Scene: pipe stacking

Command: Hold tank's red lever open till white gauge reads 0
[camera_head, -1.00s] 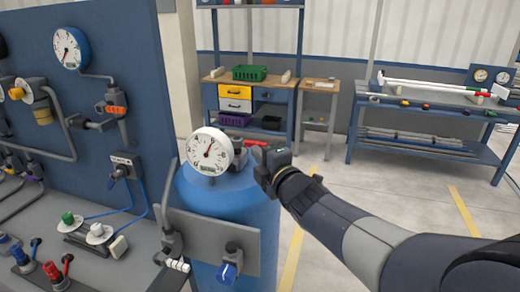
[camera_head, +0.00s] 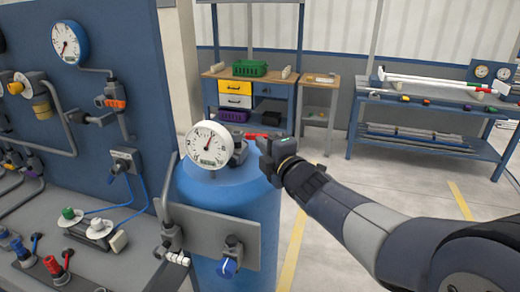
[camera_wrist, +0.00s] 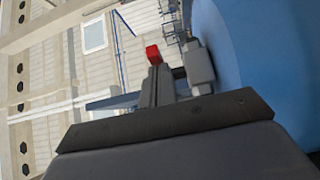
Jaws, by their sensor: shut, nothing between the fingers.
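The blue tank (camera_head: 205,205) stands beside the blue panel, with the round white gauge (camera_head: 209,146) on its top. The gauge's needle points up and slightly right; its figures are too small to read. The red lever (camera_head: 257,135) sticks out to the right behind the gauge. My gripper (camera_head: 263,147) is shut and empty, at the lever's outer end. Whether it touches the lever, I cannot tell. In the wrist view the lever's red end (camera_wrist: 152,54) shows just beyond my dark fingers (camera_wrist: 157,86), and the tank (camera_wrist: 265,65) fills the right side.
The blue panel (camera_head: 105,165) with pipes and a second gauge (camera_head: 70,41) is at the left. A grey plate with a blue knob (camera_head: 227,267) is in front of the tank. Benches (camera_head: 440,122) stand at the back. The floor between is clear.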

